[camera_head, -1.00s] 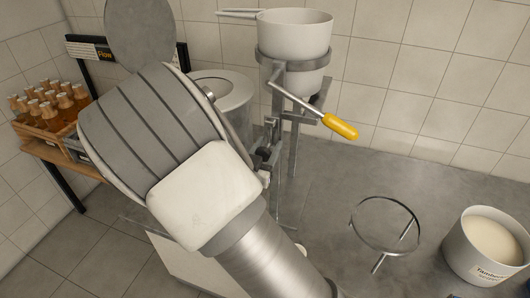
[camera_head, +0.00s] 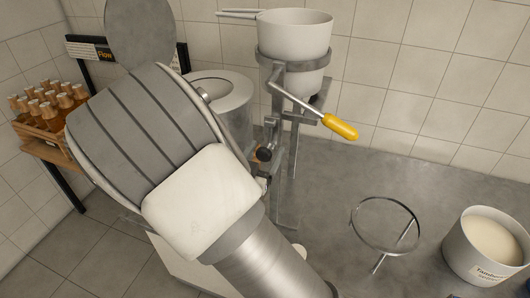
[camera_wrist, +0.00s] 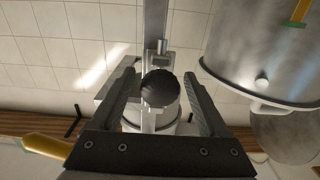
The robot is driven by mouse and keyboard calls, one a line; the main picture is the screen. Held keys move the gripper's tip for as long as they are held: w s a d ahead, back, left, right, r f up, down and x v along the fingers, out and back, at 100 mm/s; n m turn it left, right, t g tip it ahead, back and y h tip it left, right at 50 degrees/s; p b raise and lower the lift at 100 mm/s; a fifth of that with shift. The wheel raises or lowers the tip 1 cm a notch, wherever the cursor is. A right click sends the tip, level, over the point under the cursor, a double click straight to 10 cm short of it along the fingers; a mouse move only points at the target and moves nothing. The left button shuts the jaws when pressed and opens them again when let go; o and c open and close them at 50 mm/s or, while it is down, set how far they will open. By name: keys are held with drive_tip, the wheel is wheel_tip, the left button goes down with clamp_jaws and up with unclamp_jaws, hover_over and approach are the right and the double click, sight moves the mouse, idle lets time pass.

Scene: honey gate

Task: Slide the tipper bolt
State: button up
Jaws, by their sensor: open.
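The tipper (camera_head: 290,140) is a grey metal stand on the worktop. It carries a white pot (camera_head: 300,38) in a ring and a lever with a yellow handle (camera_head: 341,127). The bolt's black round knob (camera_head: 264,154) sticks out on the stand's left side. In the wrist view the knob (camera_wrist: 160,88) lies between the two fingers of my gripper (camera_wrist: 159,76), with a gap showing on each side. My gripper is open; in the head view my arm hides most of it. The bolt's shaft behind the knob is mostly hidden.
A large metal drum (camera_head: 238,92) stands just left of the tipper, close to my arm. A wire ring stand (camera_head: 357,228) and a white labelled tub (camera_head: 464,257) are to the right. Bottles (camera_head: 48,108) sit in a crate at far left. The worktop's middle is mostly clear.

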sight(262, 157)
drive_tip(key=shift+v, duration=2.5)
